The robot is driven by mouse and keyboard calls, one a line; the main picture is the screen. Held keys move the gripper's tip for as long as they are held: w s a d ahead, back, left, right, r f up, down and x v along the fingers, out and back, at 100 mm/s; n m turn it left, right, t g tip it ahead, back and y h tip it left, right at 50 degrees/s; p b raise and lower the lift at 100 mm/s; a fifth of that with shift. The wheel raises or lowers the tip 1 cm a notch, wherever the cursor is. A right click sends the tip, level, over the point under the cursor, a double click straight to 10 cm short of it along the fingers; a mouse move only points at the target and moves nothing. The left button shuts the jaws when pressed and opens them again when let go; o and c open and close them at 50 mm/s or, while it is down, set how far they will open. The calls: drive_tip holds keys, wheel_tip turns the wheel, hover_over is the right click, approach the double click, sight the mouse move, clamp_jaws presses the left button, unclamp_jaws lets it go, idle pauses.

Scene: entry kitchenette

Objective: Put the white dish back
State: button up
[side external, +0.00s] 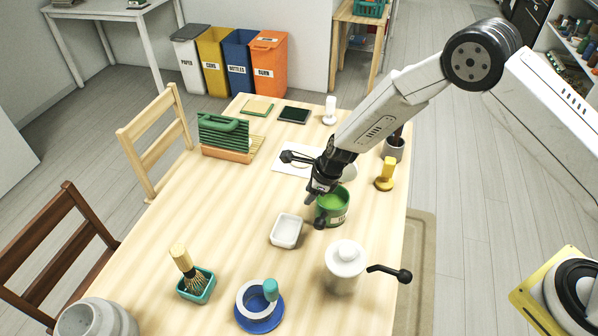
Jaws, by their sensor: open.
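The white dish (286,231) is a small, shallow rectangular dish. It sits upright on the wooden table, left of the green tin and in front of my gripper. My gripper (314,208) points down just behind and to the right of the dish, beside the green tin (338,206). It is open, and no object shows between its fingers. It looks apart from the dish; whether a finger touches the tin I cannot tell. The gripper hides part of the tin.
A yellow object (385,175) stands at the right edge. The table's left middle is clear.

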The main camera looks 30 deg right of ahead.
drive_tip(key=s+d+r+n+h, duration=0.1)
drive_tip(key=s+d+r+n, duration=0.7)
drive_tip(key=s+n, duration=0.3)
drive_tip(key=s+d+r+n+h, duration=0.2)
drive_tip(key=s+d+r+n, duration=0.7)
drive_tip(key=s+r+n, duration=0.2)
drive_tip(key=s+n, duration=0.1)
drive_tip(key=n, duration=0.1)
drive_tip(key=shift+s+d+r+n+g, duration=0.2)
drive_tip(key=shift+s+n+g, duration=0.1)
drive_tip(key=shift+n, duration=0.1)
drive_tip(key=shift+w, duration=0.1)
drive_tip(key=shift+o, duration=0.4)
